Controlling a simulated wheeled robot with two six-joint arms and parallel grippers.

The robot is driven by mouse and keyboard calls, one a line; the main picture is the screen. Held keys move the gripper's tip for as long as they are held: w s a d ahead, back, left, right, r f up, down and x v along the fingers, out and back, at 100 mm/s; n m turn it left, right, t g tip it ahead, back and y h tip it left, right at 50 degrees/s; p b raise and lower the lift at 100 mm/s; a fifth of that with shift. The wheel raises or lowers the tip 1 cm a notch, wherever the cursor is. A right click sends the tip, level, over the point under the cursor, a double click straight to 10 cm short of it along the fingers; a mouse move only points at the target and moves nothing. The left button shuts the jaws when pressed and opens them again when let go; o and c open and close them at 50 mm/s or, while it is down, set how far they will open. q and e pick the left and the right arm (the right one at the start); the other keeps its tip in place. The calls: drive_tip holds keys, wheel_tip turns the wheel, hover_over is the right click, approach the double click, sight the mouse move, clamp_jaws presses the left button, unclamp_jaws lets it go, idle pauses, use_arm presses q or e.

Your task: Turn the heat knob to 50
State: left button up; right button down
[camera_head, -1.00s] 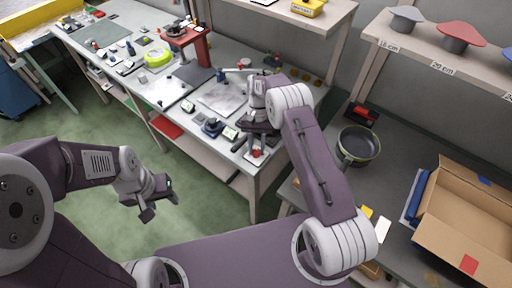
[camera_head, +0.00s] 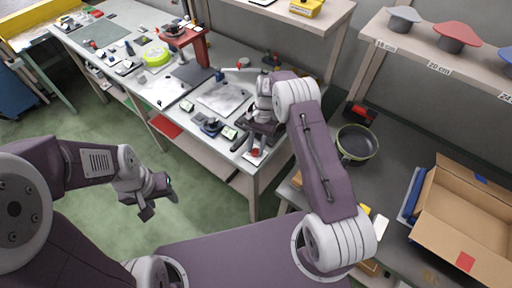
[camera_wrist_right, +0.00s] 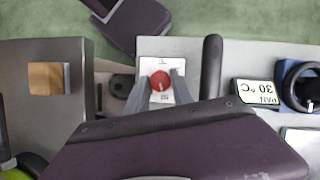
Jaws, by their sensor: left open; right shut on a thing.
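A small red knob (camera_wrist_right: 160,81) with a pale mark sits on a white plate (camera_wrist_right: 152,60) at the bench's front edge; its printed marks are too small to read surely. It also shows in the head view (camera_head: 256,153). My right gripper (camera_wrist_right: 161,86) reaches down over the plate with a finger on each side of the red knob, shut on it. A dark blue dial (camera_wrist_right: 304,88) stands to the right in the wrist view, beside a display (camera_wrist_right: 258,93) reading "PAN 30 °C", upside down. My left gripper (camera_head: 158,205) is open and empty above the green floor.
A black handle (camera_head: 240,142) stands close to the right gripper. A metal plate (camera_head: 225,97) lies behind on the bench. A dark pan (camera_head: 357,144) and an open cardboard box (camera_head: 465,215) are on the right-hand table.

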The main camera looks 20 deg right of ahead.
drive_tip(key=c, duration=1.1)
unclamp_jaws()
drive_tip(key=b+v, duration=0.1)
drive_tip(key=v, duration=0.8)
